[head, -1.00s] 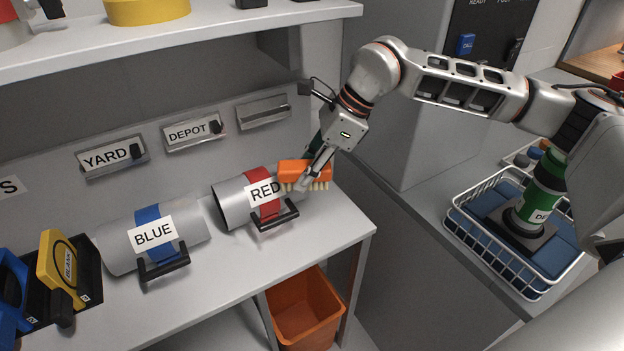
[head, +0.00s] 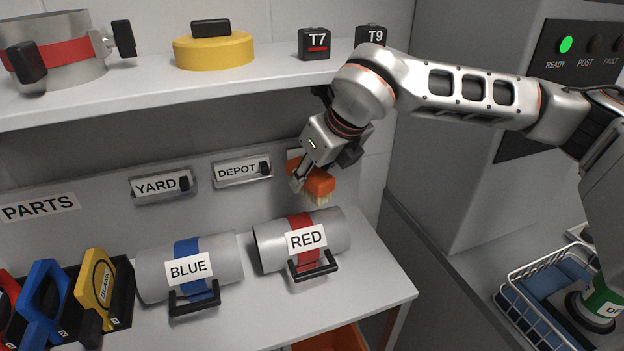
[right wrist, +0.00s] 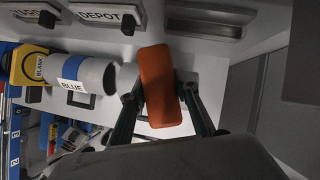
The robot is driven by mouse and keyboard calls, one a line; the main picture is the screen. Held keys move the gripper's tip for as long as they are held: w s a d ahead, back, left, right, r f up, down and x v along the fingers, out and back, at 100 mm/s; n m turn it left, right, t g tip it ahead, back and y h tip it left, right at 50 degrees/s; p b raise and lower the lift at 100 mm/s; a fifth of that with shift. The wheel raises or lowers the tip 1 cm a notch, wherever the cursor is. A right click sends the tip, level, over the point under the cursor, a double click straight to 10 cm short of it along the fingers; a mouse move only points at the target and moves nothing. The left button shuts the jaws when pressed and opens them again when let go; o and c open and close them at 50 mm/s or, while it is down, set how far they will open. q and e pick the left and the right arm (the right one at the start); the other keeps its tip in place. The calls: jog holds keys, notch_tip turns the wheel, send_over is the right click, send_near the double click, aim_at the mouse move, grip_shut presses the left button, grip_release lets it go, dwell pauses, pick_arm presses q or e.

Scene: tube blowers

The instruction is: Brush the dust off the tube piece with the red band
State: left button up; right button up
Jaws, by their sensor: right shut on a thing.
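The grey tube piece with the red band (head: 300,223) and a RED label lies on the workbench in the head view, its black handle (head: 314,272) facing front. I cannot make out dust on it. My right gripper (head: 302,178) is shut on an orange brush (head: 318,178) with pale bristles. It holds the brush above and behind the tube, bristles down and apart from it. In the right wrist view the brush (right wrist: 160,85) sits between the two fingers and hides most of what is below it. My left gripper is not in view.
The tube with the blue band (head: 188,252) lies just left of the red one. Coloured parts stand in a black rack (head: 122,290) further left. A shelf (head: 200,85) hangs above. A wire basket (head: 515,300) stands at the right. The bench's right end is clear.

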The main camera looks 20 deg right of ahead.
jog(key=b, duration=0.2)
send_over(310, 219)
jog(key=shift+f, duration=2.95)
jog(key=shift+f+b, duration=0.75)
jog(key=shift+f, duration=0.2)
jog(key=shift+w+d+r, duration=0.1)
jog(key=shift+d+r, duration=0.05)
jog(key=shift+d, duration=1.9)
jog(key=shift+d, duration=0.1)
